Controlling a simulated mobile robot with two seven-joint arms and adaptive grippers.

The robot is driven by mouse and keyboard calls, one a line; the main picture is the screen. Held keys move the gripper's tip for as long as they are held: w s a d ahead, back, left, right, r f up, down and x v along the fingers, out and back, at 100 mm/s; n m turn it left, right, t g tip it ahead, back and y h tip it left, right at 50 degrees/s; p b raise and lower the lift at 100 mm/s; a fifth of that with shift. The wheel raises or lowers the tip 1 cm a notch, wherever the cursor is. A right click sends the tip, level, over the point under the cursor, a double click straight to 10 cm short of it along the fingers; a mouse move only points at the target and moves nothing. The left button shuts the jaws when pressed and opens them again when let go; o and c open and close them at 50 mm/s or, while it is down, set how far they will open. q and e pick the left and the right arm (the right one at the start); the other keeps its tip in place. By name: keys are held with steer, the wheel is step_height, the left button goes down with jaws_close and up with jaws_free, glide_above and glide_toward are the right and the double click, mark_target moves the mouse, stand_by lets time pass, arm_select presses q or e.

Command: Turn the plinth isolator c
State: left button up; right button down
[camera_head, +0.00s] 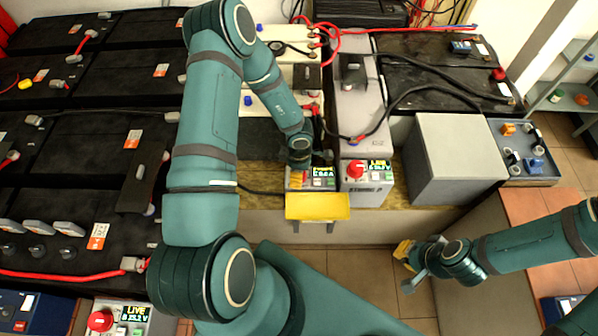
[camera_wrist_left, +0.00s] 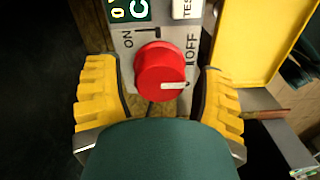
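The red round knob (camera_wrist_left: 161,70) of a grey isolator box sits on its panel in the left wrist view. Its white pointer mark points right, at the OFF side; ON is printed on the left. My left gripper (camera_wrist_left: 160,100) is open, with one yellow finger on each side of the knob and small gaps between. In the head view this box (camera_head: 324,181) is partly hidden by my left gripper (camera_head: 298,178), and its letter cannot be read. A yellow flap (camera_head: 318,207) hangs open at its front. My right gripper (camera_head: 406,266) is open and empty above the floor.
A second box (camera_head: 367,194) with a red knob and a LIVE display stands just right. A third (camera_head: 117,315) is at the lower left. A grey cabinet (camera_head: 455,160) and black batteries (camera_head: 75,180) flank the space. Cables run behind.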

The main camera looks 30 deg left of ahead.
arm_select(q)
steer(key=c, duration=0.8)
steer(key=n+p, duration=0.2)
steer(key=n, duration=0.1)
steer(key=shift+r+n+p, duration=0.1)
steer(key=shift+n+p, duration=0.25)
steer(key=shift+n, duration=0.05)
steer(key=n+p, duration=0.1)
steer(key=n, duration=0.2)
steer(key=shift+n, duration=0.3)
steer(key=n, duration=0.4)
steer(key=shift+n, duration=0.3)
steer(key=n+b, duration=0.1)
steer(key=n, duration=0.3)
steer(key=shift+a+f+n+t+b, duration=0.1)
steer(key=shift+f+n+t+b, duration=0.1)
steer(key=shift+n+t+b, duration=0.15)
steer(key=shift+n, duration=0.55)
steer(key=shift+b, duration=0.3)
